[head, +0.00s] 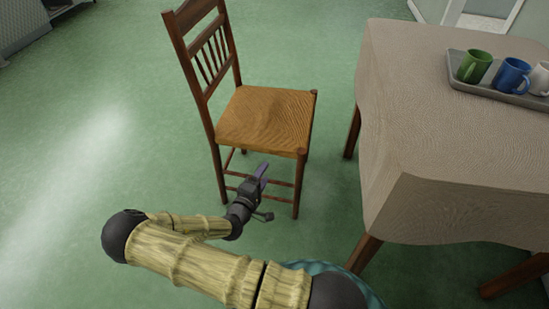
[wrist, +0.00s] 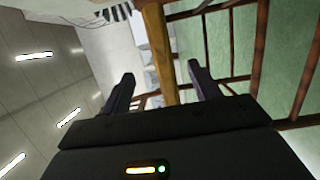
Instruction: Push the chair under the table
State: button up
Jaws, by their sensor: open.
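The chair (head: 265,122) is dark brown wood with a woven tan seat. It stands upright on the floor, its slatted back at the left and its seat toward the table (head: 430,140), which has a beige cloth. A strip of floor shows between chair and table. In the wrist view, the seat's edge (wrist: 158,45) passes between my open fingers (wrist: 161,74), with chair legs and rungs at the right. I cannot tell whether they touch the chair.
A grey tray (head: 490,92) on the table holds a green mug (head: 472,66), a blue mug (head: 510,75) and a white mug (head: 541,78). A table leg (head: 353,132) stands right of the chair. The green floor (head: 70,110) is clear at the left.

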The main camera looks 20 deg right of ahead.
aim_at(283, 145)
jog(key=b+x, duration=0.4)
jog(key=x, duration=1.2)
jog(key=shift+d, duration=0.15)
jog(key=shift+c, duration=0.2)
grip_shut()
